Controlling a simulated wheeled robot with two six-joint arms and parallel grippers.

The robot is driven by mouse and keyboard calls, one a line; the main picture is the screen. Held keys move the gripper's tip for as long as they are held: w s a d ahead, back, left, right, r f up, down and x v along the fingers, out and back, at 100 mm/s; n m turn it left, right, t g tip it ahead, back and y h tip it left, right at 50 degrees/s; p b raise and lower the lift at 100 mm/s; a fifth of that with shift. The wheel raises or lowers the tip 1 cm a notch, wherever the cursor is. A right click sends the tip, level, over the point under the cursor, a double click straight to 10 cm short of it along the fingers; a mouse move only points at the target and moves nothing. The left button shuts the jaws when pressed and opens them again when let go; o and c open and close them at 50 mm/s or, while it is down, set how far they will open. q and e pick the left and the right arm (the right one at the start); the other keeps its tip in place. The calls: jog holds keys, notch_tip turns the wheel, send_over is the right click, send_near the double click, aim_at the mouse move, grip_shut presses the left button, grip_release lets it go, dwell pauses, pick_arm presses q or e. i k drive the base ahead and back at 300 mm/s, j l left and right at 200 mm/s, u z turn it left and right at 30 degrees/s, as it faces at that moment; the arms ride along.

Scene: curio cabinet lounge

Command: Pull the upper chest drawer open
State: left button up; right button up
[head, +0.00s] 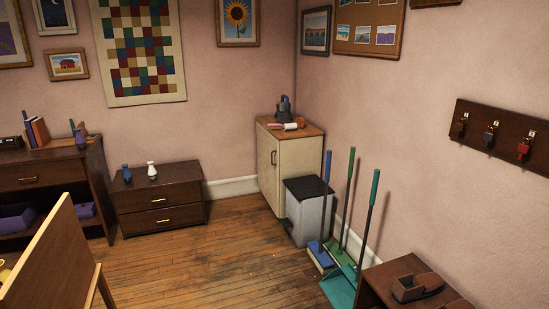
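A low dark-brown chest (160,199) with two drawers stands against the back wall, left of centre in the head view. Its upper drawer (159,200) has a small brass handle and looks shut. The lower drawer (162,219) has a similar handle and also looks shut. A blue vase (127,173) and a white vase (152,170) stand on the chest top. Neither of my grippers shows in the head view.
A taller dark dresser (60,170) stands left of the chest. A wooden panel (45,255) on legs fills the lower left. A cream cabinet (270,165), a bin (308,208) and brooms (350,205) stand to the right. The wooden floor (205,265) before the chest is clear.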

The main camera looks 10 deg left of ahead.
aim_at(129, 201)
jog(key=i+j+u, duration=0.2)
jog(key=i, duration=0.45)
jog(key=i+l+u, duration=0.25)
jog(key=i, duration=0.45)
jog(key=i+u, duration=0.2)
jog(key=i, duration=0.45)
